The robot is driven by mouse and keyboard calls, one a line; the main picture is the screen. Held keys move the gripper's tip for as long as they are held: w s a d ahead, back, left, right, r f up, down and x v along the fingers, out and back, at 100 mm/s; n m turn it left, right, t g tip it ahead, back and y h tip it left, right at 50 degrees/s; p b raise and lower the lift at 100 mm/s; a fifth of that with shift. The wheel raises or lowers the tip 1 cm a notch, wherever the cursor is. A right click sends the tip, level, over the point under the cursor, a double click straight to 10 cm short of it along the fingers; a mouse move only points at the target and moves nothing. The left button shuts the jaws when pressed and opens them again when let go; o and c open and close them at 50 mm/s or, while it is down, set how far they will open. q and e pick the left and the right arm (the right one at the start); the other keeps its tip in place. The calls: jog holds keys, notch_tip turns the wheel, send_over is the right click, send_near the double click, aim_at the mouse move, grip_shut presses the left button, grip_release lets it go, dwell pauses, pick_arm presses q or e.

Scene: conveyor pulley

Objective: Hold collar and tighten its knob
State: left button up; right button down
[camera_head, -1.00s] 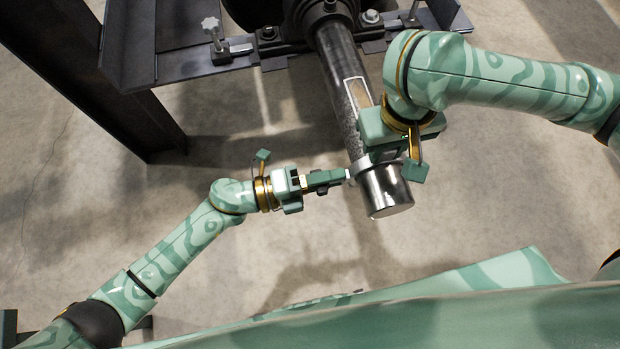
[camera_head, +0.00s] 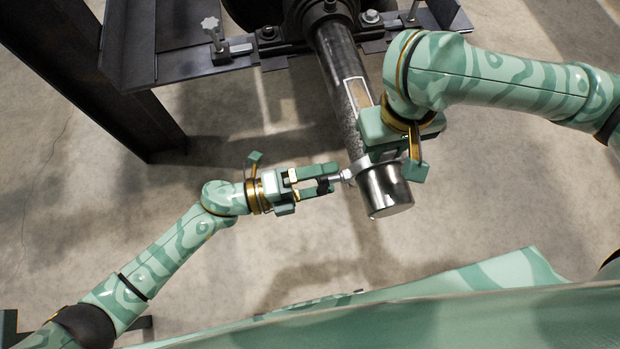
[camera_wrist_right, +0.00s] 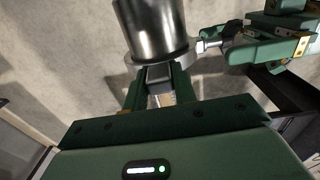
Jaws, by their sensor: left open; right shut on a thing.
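The silver collar (camera_head: 366,164) sits around the dark shaft (camera_head: 338,75), just above its bright metal end. It also shows in the right wrist view (camera_wrist_right: 187,62). My right gripper (camera_wrist_right: 158,82) is shut on the collar's clamping part, its fingers on either side. The dark knob (camera_head: 323,186) sticks out to the left of the collar on a short silver stem. My left gripper (camera_head: 322,180) is open, its two fingers straddling the knob. I cannot tell whether either finger touches it. The right gripper's fingertips are mostly hidden in the head view.
The shaft runs up to a dark pulley housing on a steel frame (camera_head: 180,65). A steel post (camera_head: 125,110) slants down at left. The concrete floor around the shaft's end is clear.

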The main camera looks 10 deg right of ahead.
pick_arm(q)
jog(key=a, duration=0.5)
jog(key=shift+a, duration=0.2)
dwell(0.4)
jog(key=shift+c, duration=0.9)
jog(key=a+n, duration=0.3)
jog(key=a, duration=0.1)
jog(key=shift+a+f, duration=0.1)
jog(key=c, duration=1.2)
jog(key=shift+n, duration=0.4)
jog(key=d, duration=1.1)
jog(key=shift+d, duration=0.15)
